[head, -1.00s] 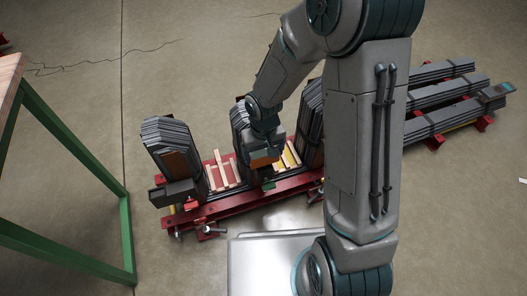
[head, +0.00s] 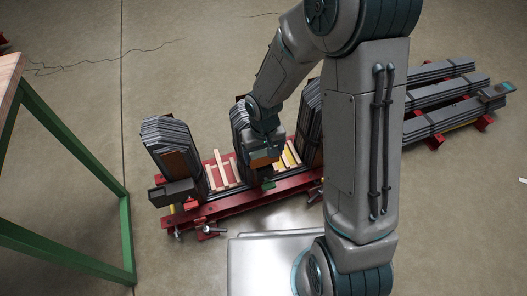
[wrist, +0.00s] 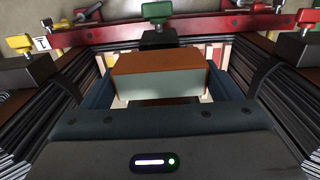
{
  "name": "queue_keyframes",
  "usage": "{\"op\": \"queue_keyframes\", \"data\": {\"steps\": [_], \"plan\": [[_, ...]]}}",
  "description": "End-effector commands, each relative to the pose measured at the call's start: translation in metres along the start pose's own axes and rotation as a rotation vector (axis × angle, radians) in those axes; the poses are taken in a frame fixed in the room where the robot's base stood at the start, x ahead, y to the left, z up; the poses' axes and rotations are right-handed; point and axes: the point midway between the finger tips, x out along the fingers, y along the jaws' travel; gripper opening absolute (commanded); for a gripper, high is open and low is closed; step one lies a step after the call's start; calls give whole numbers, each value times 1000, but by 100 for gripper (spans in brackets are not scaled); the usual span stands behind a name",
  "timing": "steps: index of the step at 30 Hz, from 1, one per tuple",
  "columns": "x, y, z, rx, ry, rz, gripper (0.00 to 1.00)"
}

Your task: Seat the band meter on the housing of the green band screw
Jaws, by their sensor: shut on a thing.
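In the wrist view my gripper (wrist: 160,88) is shut on a box with an orange-brown top and a grey-green face, which I take as the band meter (wrist: 160,82). The green band screw (wrist: 158,12) stands just beyond it, on a dark housing (wrist: 158,38). The meter is near the housing; I cannot tell whether they touch. In the head view my gripper (head: 264,158) is at the middle core leg, just above the green band screw (head: 268,184). The meter's underside is hidden.
Laminated core legs stand on either side, the left one (head: 170,140) and the right one (head: 311,120), on a red frame (head: 240,204). Yellow (wrist: 20,42) and red (wrist: 93,14) screws are nearby. A green-legged table (head: 75,130) is at left; stacked cores (head: 440,95) lie at right.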

Motion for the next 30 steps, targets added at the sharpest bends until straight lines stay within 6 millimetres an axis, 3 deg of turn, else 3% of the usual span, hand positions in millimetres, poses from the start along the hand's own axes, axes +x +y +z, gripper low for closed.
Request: {"op": "queue_keyframes", "data": {"steps": [24,25,26,30], "plan": [[22,0,0,0,0,0,50],[20,0,0,0,0,0,92],[20,0,0,0,0,0,100],[20,0,0,0,0,0,100]]}}
